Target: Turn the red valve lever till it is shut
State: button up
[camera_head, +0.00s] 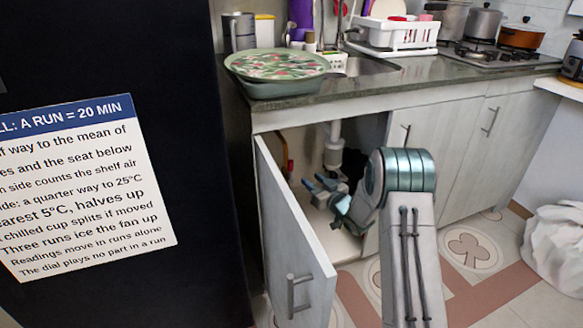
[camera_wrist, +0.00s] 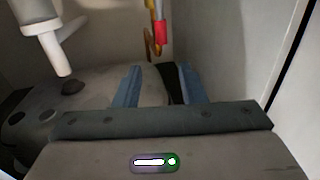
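The red valve lever (camera_wrist: 161,33) hangs on a yellow pipe (camera_wrist: 150,43) at the back of the cabinet under the sink, in the wrist view. In the head view a small red part (camera_head: 290,167) shows inside the open cabinet. My gripper (camera_head: 318,184) is inside the cabinet opening. In the wrist view my gripper (camera_wrist: 162,86) has its two blue fingers apart with nothing held between them. The lever appears beyond and above the fingertips, between them, not touching. How the lever sits against the pipe is hard to tell.
The cabinet door (camera_head: 295,245) stands open to the left of my arm. A white drain pipe (camera_wrist: 45,40) is on the left in the wrist view. A dark panel with a notice (camera_head: 85,185) fills the head view's left. A white bag (camera_head: 555,248) sits on the right floor.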

aim_at(292, 163)
jog(key=b+x, duration=0.3)
jog(key=x, duration=1)
jog(key=shift+w+a, duration=0.2)
jog(key=shift+a, duration=0.15)
jog(key=shift+d, duration=0.1)
grip_shut()
